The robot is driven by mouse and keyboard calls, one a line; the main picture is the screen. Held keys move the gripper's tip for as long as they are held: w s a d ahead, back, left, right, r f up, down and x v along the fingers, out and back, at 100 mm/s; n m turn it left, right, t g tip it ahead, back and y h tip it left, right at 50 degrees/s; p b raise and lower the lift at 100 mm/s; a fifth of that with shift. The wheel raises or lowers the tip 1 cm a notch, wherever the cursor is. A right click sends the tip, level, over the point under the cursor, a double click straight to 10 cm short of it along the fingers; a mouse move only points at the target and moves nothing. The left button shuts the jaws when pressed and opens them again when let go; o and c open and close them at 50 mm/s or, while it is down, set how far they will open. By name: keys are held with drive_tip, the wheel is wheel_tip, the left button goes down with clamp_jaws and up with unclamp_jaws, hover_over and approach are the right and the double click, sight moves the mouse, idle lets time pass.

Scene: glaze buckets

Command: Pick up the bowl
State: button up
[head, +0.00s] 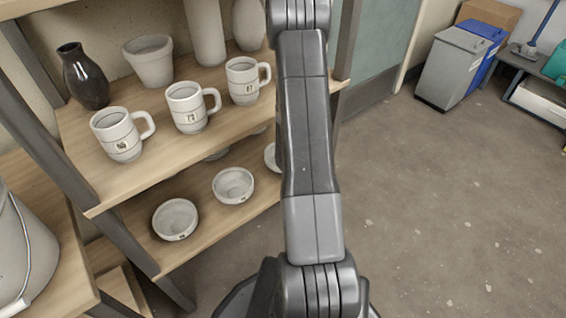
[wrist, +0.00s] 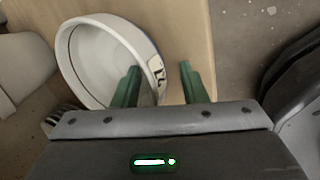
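In the wrist view a white round bowl (wrist: 92,62) with a small dark-marked label on its side stands on a wooden shelf (wrist: 190,35). My gripper (wrist: 158,80) is open, with two green fingers apart. The left finger shows over the bowl's inside and the right finger outside its rim, with the labelled wall between them. I cannot tell whether they touch it. In the head view small white bowls stand on the lower shelf: one at the front (head: 175,219), one in the middle (head: 233,185), and one partly hidden by my arm (head: 271,157). My gripper is hidden there.
Above the bowls, an upper shelf (head: 160,138) holds three white mugs (head: 188,107), a dark vase (head: 85,76) and a white pot (head: 148,60). A bucket (head: 20,250) stands at the left. Floor at the right is clear, with bins (head: 452,68) farther back.

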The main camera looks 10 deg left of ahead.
clamp_jaws()
drive_tip(key=shift+r, duration=0.1)
drive_tip(key=shift+r, duration=0.1)
